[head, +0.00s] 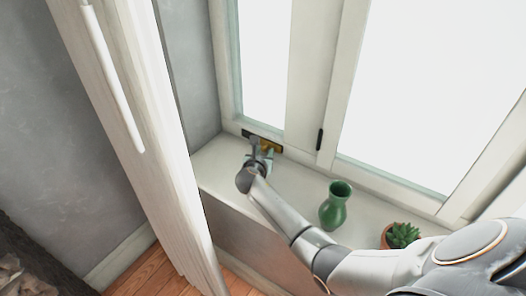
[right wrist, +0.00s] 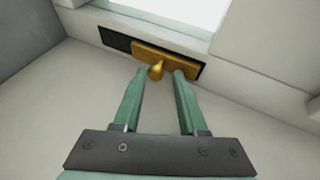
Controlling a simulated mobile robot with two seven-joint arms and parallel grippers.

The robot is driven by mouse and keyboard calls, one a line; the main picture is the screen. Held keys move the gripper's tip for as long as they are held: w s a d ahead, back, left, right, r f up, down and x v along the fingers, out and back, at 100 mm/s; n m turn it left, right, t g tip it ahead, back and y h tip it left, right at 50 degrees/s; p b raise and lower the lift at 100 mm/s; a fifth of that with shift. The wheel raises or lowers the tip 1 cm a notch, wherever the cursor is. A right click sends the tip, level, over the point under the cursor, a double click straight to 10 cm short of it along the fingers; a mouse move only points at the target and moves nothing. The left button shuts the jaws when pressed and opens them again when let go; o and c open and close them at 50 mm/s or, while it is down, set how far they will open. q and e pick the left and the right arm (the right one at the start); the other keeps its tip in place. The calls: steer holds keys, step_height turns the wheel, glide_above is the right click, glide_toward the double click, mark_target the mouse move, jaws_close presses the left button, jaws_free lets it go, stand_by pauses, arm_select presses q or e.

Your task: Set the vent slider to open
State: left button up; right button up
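The vent slider is a brass plate (right wrist: 165,58) with a small pointed brass knob (right wrist: 156,70), set over a dark slot (right wrist: 115,40) low on the window frame. In the right wrist view the plate covers the middle and right of the slot, and the dark part shows mostly at its left. In the head view the brass plate (head: 268,146) is partly hidden by my right gripper (head: 262,152). My right gripper's two green fingers (right wrist: 157,78) are apart, with the knob between or just beyond their tips; contact cannot be told. My left gripper is not in view.
A green vase (head: 334,206) and a potted succulent (head: 402,236) stand on the white sill (head: 295,185), right of my right arm. A white panel with a long handle (head: 118,90) stands at the left. The sill between gripper and vase is clear.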

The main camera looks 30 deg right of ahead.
stand_by(0.3)
steer(key=shift+r, duration=0.1)
steer(key=shift+s+a+r, duration=0.1)
steer(key=shift+s+a, duration=0.05)
steer(key=shift+a, duration=0.05)
steer(key=p+v, duration=0.2)
steer(key=v, duration=1)
